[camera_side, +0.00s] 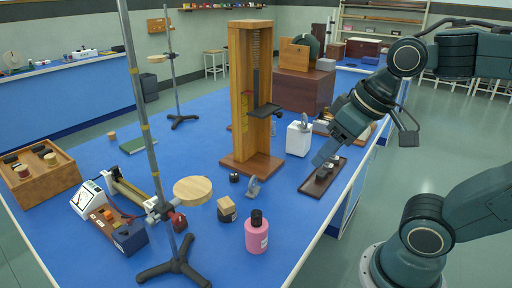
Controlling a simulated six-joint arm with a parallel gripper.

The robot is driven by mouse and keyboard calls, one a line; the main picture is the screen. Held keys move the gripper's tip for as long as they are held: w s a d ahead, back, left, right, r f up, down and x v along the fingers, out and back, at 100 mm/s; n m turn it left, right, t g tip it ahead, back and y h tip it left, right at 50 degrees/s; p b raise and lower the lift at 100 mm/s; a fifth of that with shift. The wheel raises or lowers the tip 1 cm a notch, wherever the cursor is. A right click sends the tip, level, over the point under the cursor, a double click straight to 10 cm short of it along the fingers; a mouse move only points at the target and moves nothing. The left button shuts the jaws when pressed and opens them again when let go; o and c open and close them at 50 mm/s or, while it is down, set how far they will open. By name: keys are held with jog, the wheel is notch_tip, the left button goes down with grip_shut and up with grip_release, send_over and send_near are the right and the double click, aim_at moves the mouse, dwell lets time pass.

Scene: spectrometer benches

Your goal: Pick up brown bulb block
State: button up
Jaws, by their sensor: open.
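I cannot tell for certain which thing is the brown bulb block. My gripper (321,161) is open and points down just above the far part of this tray. It is well to the right of the light-brown block and apart from it. Its fingertips are small in this view and partly overlap the tray.
A pink bottle (257,236) stands near the front. A tall wooden stand (238,90) and a white container (299,138) are left of my gripper. A metal rod stand (148,150) with a round wooden disc (192,190) rises at front left. The blue table (215,255) is bare around the bottle.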

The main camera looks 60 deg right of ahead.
jog(key=w+a+m+g+y, duration=0.3)
jog(key=w+m, duration=0.5)
jog(key=w, duration=1.5)
jog(key=w+f+m+g, duration=0.1)
jog(key=w+f+m, duration=0.3)
jog(key=w+f, duration=0.3)
jog(key=w+a+f+m+g+y, duration=0.1)
jog(key=w+f+m, duration=0.3)
jog(key=w+f, duration=0.3)
notch_tip(320, 180, down, 5)
jog(key=shift+w+a+f+m+g, duration=0.15)
jog(key=shift+w+a+m+g, duration=0.15)
jog(key=shift+w+m, duration=0.1)
jog(key=shift+s, duration=0.1)
jog(key=shift+x, duration=4.25)
jog(key=shift+a+f, duration=0.15)
jog(key=shift+x, duration=2.45)
